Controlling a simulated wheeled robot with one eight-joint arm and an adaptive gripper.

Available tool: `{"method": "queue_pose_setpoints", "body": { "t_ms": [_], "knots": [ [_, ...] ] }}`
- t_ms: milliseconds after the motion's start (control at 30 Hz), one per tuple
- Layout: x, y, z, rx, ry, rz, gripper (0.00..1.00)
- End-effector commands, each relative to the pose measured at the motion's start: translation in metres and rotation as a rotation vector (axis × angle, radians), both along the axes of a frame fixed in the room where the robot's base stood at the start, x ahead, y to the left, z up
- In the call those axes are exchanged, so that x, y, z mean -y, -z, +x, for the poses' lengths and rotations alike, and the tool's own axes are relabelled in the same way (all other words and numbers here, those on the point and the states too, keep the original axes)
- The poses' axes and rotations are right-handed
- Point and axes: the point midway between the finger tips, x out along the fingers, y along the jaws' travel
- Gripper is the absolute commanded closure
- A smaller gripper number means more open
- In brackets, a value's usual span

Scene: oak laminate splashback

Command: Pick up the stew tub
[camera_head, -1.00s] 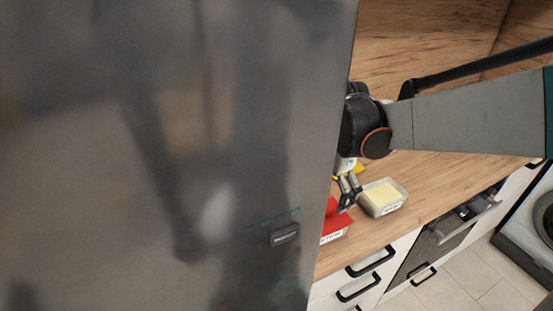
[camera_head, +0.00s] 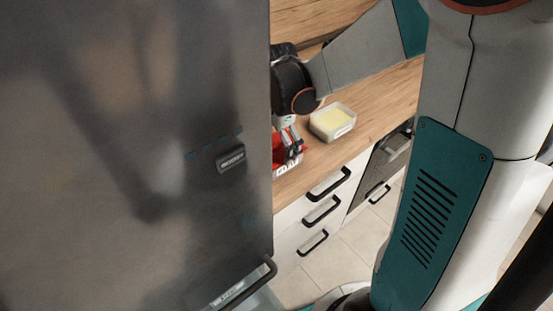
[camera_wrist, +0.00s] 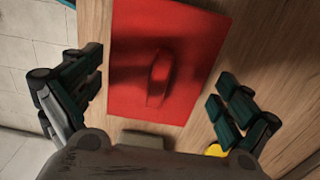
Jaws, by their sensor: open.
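A red tub with a white label on its front (camera_head: 287,169) stands on the wooden worktop, partly hidden by the grey appliance front and my gripper. Its label is too small to read surely. In the wrist view its flat red lid (camera_wrist: 190,35) fills the middle and has a raised handle. My gripper (camera_head: 291,149) is right above the red tub. In the wrist view my gripper (camera_wrist: 158,75) is open, with one finger on each side of the lid and nothing held. Contact with the tub cannot be told.
A pale tub with yellow contents (camera_head: 333,122) stands close to the right of the red tub. A yellow object (camera_wrist: 215,150) shows beside the right finger. A large grey appliance front (camera_head: 130,130) blocks the left. Worktop (camera_head: 385,93) farther right is clear.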

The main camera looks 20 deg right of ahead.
Motion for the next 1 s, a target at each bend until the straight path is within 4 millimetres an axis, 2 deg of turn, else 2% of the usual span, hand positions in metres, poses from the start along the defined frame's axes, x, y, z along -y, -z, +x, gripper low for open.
{"method": "queue_pose_setpoints", "body": {
  "t_ms": [233,333,533,700,767,1000],
  "knots": [
    [-0.001,0.039,-0.002,0.0,0.0,-0.001,0.03],
    [-0.001,0.044,-0.002,0.001,0.0,-0.001,0.03],
    [-0.001,0.043,-0.002,0.001,0.0,-0.001,0.03],
    [-0.001,0.043,-0.002,0.001,0.0,-0.001,0.42],
    [-0.001,0.043,-0.002,0.001,0.0,-0.001,0.52],
    [-0.001,0.043,-0.003,0.001,0.0,-0.001,0.53]
  ]
}}
